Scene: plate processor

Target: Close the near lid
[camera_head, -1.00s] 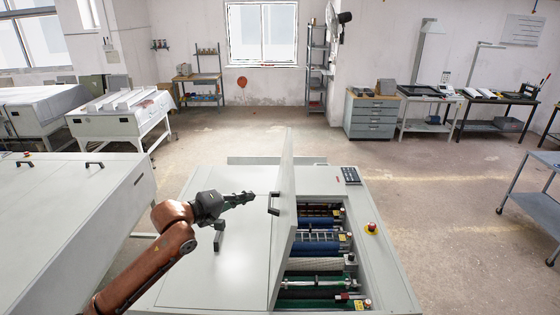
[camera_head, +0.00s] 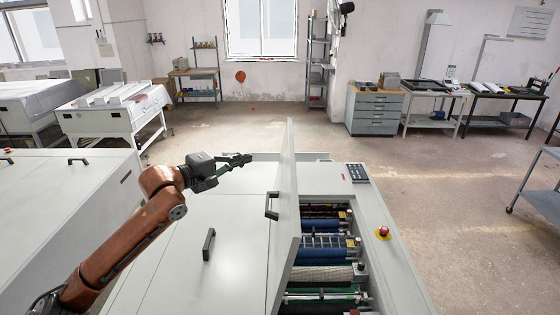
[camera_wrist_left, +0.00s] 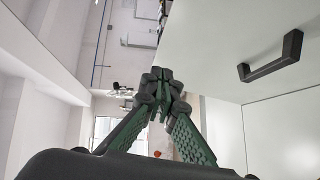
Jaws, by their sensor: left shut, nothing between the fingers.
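The open lid (camera_head: 285,215) of the near plate processor stands nearly upright, a pale grey panel with a dark handle (camera_head: 271,206) on its left face. In the left wrist view the lid (camera_wrist_left: 225,40) fills the upper right, with its handle (camera_wrist_left: 272,60) at the right. My left gripper (camera_head: 246,159) is shut and empty. It is left of the lid near its far end, with a gap between them. The closed fingertips also show in the left wrist view (camera_wrist_left: 158,88). My right gripper is not in view.
The uncovered bay shows rollers (camera_head: 322,245) right of the lid. A flat closed cover (camera_head: 165,265) with a handle lies to the left. A red button (camera_head: 383,231) and a keypad (camera_head: 357,172) sit on the right side. Another machine (camera_head: 60,215) stands at left.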

